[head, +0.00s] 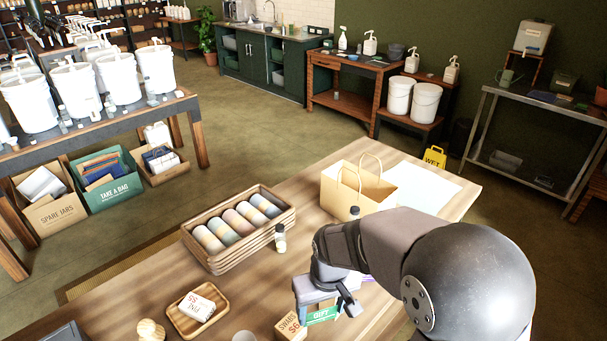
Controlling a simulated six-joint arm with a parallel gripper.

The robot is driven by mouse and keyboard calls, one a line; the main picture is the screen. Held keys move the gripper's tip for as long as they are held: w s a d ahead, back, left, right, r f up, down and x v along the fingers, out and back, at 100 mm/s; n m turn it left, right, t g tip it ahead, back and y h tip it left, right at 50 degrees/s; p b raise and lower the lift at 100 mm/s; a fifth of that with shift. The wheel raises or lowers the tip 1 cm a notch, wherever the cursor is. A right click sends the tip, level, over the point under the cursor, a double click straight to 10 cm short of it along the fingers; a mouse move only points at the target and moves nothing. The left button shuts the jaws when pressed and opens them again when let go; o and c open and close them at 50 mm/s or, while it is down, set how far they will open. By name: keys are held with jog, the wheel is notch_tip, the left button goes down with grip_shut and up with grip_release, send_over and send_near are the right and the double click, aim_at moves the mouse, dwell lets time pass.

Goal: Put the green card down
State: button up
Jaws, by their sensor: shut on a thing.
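The green card (321,315), marked "GIFT", is at the lower middle of the head view, low over the front part of the wooden table. My gripper (326,301) is above it and shut on it. The gripper body hides the card's upper part. I cannot tell whether the card's lower edge touches the table or the swab box beside it.
A box marked "SWABS" (291,327) stands just left of the card. Further left, a small wooden tray (176,318) holds a white box. A small bottle (280,239) stands beside a crate (235,262) of rolls. A paper bag (357,190) stands behind.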

aim_at(316, 320)
jog(key=w+d+m+p, duration=0.2)
jog(key=d+m+p, duration=0.15)
jog(key=d, duration=0.75)
notch_tip(316, 320, down, 6)
jog(key=b, duration=0.6)
jog(key=shift+r, duration=0.2)
jog(key=a+r+n, duration=0.1)
jog(key=a, duration=0.3)
jog(key=s+a+n+b, duration=0.1)
jog(key=a, duration=0.3)
jog(key=s+a+r+n, duration=0.1)
jog(key=a+n, duration=0.1)
jog(key=a, duration=0.2)
jog(key=shift+s+r+b, duration=0.15)
jog(key=shift+r+b, duration=0.2)
jog(key=shift+b, duration=0.05)
jog(key=s+a+r+n+b, duration=0.1)
jog(key=s+a+n, duration=0.1)
jog(key=s+a, duration=0.2)
jog(key=s+a+r+n+b, duration=0.1)
jog(key=s+a+r+n, duration=0.1)
jog(key=a, duration=0.6)
jog(key=shift+s+r+n+y, duration=0.3)
jog(key=shift+s+n, duration=0.15)
jog(key=shift+s, duration=0.95)
